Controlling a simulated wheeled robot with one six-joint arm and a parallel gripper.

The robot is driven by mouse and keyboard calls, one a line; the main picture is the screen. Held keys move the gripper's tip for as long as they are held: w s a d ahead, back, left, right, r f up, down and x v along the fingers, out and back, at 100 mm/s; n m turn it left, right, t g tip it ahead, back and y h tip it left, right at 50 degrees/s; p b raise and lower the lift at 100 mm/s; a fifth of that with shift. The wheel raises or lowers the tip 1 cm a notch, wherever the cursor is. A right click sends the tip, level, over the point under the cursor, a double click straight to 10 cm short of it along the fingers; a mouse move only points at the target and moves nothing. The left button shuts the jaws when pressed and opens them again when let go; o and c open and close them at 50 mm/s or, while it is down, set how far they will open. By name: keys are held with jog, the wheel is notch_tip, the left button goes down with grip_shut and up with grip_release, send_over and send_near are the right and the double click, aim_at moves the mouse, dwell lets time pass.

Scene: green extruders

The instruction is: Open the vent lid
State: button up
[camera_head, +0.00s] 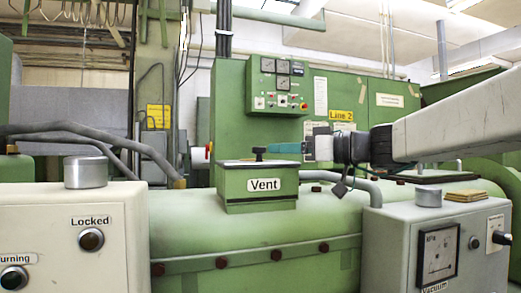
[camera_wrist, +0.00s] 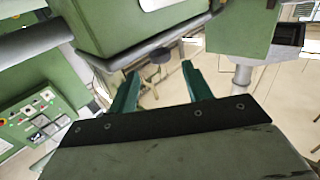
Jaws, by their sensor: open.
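The green vent box (camera_head: 235,187), labelled "Vent", stands on top of the large green cylinder in the head view. Its thin lid (camera_head: 232,162) lies flat on top, with a small black knob (camera_head: 259,151) standing up from it. My gripper (camera_head: 272,148) comes in from the right at knob height, its teal fingers pointing left close to the knob. In the wrist view my gripper (camera_wrist: 158,72) has its two fingers spread apart. A dark round knob (camera_wrist: 160,56) shows between the fingertips. I cannot tell whether either finger touches it.
A cream cabinet (camera_head: 62,235) labelled "Locked" stands at the front left. A grey cabinet (camera_head: 387,250) with a gauge stands at the front right, under my arm. A green control cabinet (camera_head: 232,115) stands behind. Hoses (camera_head: 75,130) run at the left.

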aim_at(265, 148)
jog(key=x, duration=0.7)
grip_shut()
jog(key=shift+a, duration=0.1)
